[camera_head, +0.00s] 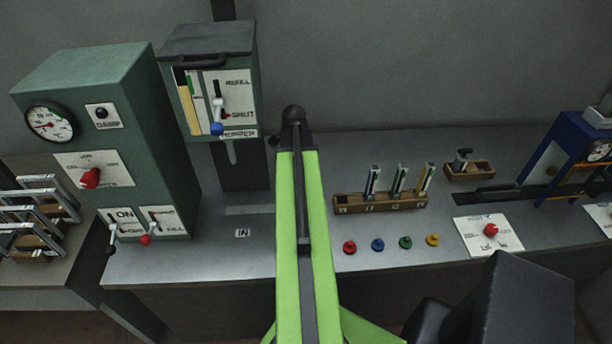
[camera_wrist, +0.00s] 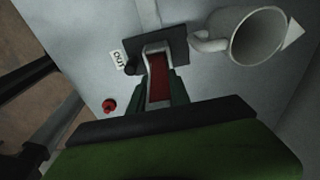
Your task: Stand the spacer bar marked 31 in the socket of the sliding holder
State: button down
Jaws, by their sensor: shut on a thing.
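In the wrist view my gripper (camera_wrist: 160,88) is shut on a red bar with a pale metal edge (camera_wrist: 159,78). The bar's far end lies over a dark block (camera_wrist: 178,50) beside a label reading OUT; I cannot tell whether it is seated in it or above it. The block may be the sliding holder, and its socket is not visible. No number can be read on the bar. In the head view my green arm hides the gripper and this block. Three other bars stand in a wooden rack (camera_head: 381,204), whose leftmost place looks empty.
A white mug (camera_wrist: 255,38) lies close right of the dark block. A red knob (camera_wrist: 109,106) is to the left. In the head view, a green cabinet (camera_head: 160,140) with levers stands left, and a blue frame (camera_head: 560,165) stands right. Coloured buttons (camera_head: 377,244) line the front.

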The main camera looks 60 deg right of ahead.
jog(key=c, duration=1.1)
grip_release()
jog(key=s+r+p, duration=0.3)
jog(key=s, duration=0.1)
jog(key=s+r+p, duration=0.3)
jog(key=r+p, duration=0.1)
jog(key=s+d+r+p, duration=0.1)
jog(key=s+r+p, duration=0.3)
jog(key=shift+s, duration=0.35)
